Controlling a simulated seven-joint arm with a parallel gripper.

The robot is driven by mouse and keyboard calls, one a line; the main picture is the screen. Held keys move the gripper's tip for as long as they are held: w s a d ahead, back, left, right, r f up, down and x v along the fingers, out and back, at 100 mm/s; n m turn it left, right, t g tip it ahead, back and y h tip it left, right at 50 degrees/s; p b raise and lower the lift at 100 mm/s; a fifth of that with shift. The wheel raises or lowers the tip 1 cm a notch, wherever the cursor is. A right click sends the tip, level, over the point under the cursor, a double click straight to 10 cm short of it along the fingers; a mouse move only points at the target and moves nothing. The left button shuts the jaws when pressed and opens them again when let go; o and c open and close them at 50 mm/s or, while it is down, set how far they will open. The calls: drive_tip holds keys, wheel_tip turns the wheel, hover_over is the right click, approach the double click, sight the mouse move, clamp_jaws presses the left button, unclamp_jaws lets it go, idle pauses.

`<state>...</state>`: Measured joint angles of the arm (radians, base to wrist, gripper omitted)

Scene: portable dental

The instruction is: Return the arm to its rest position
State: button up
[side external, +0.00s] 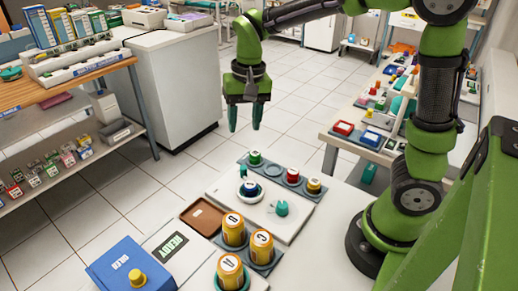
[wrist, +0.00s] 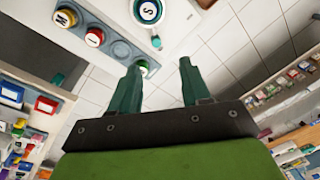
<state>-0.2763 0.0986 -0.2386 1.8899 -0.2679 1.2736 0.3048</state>
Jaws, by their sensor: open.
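My green arm holds my gripper (side external: 247,117) high over the floor, above and behind the white work table (side external: 338,203). Its two dark green fingers point down, apart, with nothing between them. In the wrist view the gripper (wrist: 160,72) is also open and empty, with floor tiles showing between the fingers. The gripper is clear of the table and touches nothing.
The table bears a grey strip with small coloured caps (side external: 292,175), yellow canisters (side external: 261,246), a brown tray (side external: 204,215) and a blue box (side external: 116,265). A white cabinet (side external: 172,90) stands left, a loaded side table (side external: 345,133) right. Tiled floor between is free.

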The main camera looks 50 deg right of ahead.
drive_tip(key=s+r+n+t+y, duration=0.1)
drive_tip(key=s+r+n+t, duration=0.2)
drive_tip(key=s, duration=1)
drive_tip(key=shift+a+r+n+t, duration=0.15)
drive_tip(key=shift+r+n+t, duration=0.15)
drive_tip(key=shift+r+t, duration=1.1)
